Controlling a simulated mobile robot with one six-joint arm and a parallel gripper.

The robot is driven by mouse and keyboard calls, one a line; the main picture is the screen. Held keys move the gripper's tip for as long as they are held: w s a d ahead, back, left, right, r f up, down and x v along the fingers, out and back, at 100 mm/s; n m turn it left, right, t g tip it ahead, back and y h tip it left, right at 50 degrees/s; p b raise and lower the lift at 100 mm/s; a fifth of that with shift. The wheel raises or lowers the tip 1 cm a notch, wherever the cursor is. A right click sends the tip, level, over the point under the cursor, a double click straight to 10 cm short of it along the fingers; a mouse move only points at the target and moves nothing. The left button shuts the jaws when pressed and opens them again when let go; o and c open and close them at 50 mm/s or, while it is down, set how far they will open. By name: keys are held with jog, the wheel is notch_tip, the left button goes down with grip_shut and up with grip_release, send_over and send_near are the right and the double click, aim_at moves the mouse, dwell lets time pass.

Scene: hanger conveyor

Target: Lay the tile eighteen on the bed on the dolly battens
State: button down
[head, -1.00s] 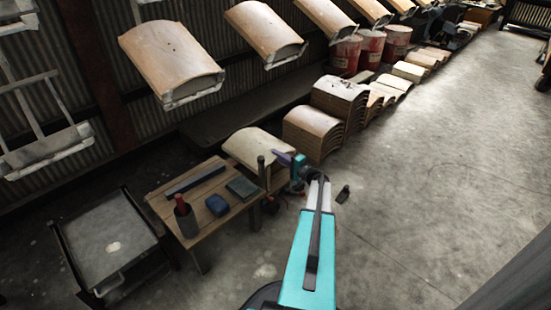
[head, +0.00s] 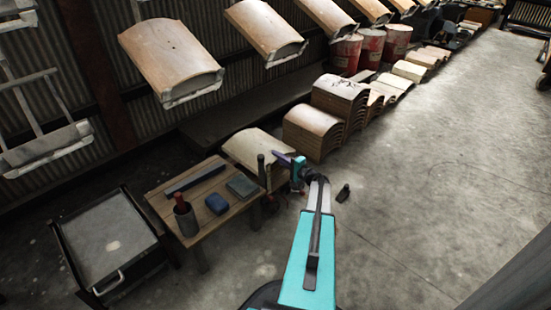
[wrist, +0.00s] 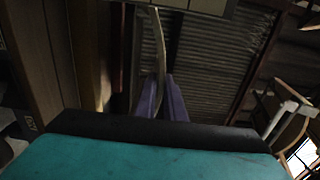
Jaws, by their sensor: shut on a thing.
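My gripper (head: 287,159) has purple fingers and is just beyond the wooden bench, at the right end of a pale curved tile (head: 250,147). In the wrist view my gripper (wrist: 163,97) is shut on the thin edge of a curved tile (wrist: 160,48), which stands up between the fingers. The tile's broad face is edge-on there, and no number is readable. The pale tile in the head view appears to be this held tile. The dolly, its battens and the bed cannot be made out for certain.
A grey-topped cabinet (head: 105,240) stands left. Tile stacks (head: 312,130) and red drums (head: 370,48) line the wall. Tiles hang overhead on carriers (head: 172,55).

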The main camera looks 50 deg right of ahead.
jog(key=shift+f+b, duration=1)
jog(key=shift+f, duration=1.45)
jog(key=c, duration=1.8)
grip_release()
jog(key=shift+o, duration=0.2)
jog(key=shift+f, duration=0.4)
jog(key=shift+s+r, duration=0.15)
jog(key=shift+s, duration=0.65)
jog(key=s+p, duration=0.4)
jog(key=s, duration=0.8)
jog(key=shift+a, duration=0.45)
jog(key=shift+s, duration=0.2)
